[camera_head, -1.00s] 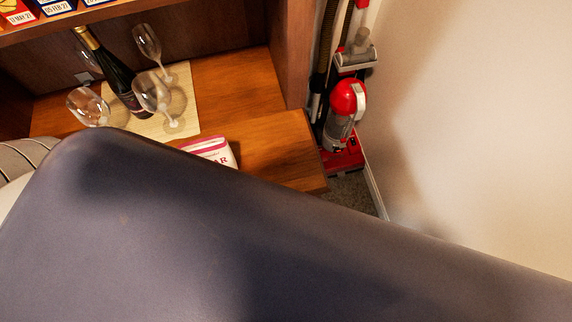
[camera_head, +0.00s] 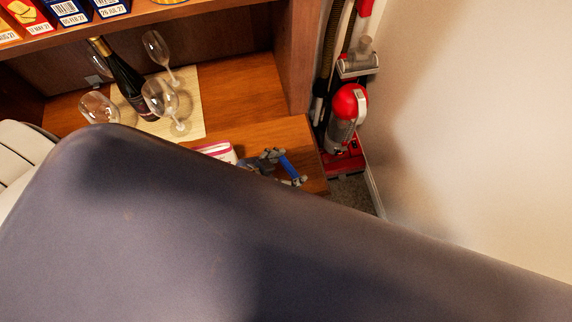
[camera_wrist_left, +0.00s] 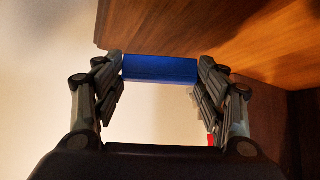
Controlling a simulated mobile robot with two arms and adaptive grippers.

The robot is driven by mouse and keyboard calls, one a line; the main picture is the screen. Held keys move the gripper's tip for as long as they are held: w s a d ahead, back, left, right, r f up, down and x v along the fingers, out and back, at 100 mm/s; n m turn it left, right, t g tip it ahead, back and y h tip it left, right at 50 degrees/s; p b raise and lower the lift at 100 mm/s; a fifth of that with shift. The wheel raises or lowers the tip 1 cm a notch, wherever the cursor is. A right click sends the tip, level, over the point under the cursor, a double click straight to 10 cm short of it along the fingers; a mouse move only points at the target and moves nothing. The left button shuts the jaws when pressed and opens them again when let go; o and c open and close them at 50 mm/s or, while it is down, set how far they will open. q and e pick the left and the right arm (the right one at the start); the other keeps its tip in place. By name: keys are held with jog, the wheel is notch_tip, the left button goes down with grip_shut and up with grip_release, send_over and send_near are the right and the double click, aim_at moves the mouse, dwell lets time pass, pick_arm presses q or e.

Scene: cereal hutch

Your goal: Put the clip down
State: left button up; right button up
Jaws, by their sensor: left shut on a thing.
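A blue clip (camera_wrist_left: 160,69) is between the fingers of my left gripper (camera_wrist_left: 161,85) in the left wrist view, and the fingers are shut on it at both ends. In the head view the left gripper (camera_head: 274,166) shows over the front right part of the wooden counter (camera_head: 255,133), beside a white and pink package (camera_head: 217,151). The blue clip (camera_head: 288,166) also shows there. I cannot tell whether the clip touches the counter. A large dark grey part in front hides the rest of the arm. My right gripper is not in view.
A dark bottle (camera_head: 127,88) and several glasses, one a wine glass (camera_head: 160,97), stand on a pale mat (camera_head: 195,128). Boxes (camera_head: 70,10) line the shelf above. A red vacuum cleaner (camera_head: 347,105) stands right of the counter by the wall.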

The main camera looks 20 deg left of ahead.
pick_arm(q)
jog(key=shift+w, duration=0.5)
notch_tip(320, 180, down, 3)
jog(key=shift+s+f+p, duration=0.15)
jog(key=shift+p, duration=0.15)
jog(key=shift+f, duration=0.15)
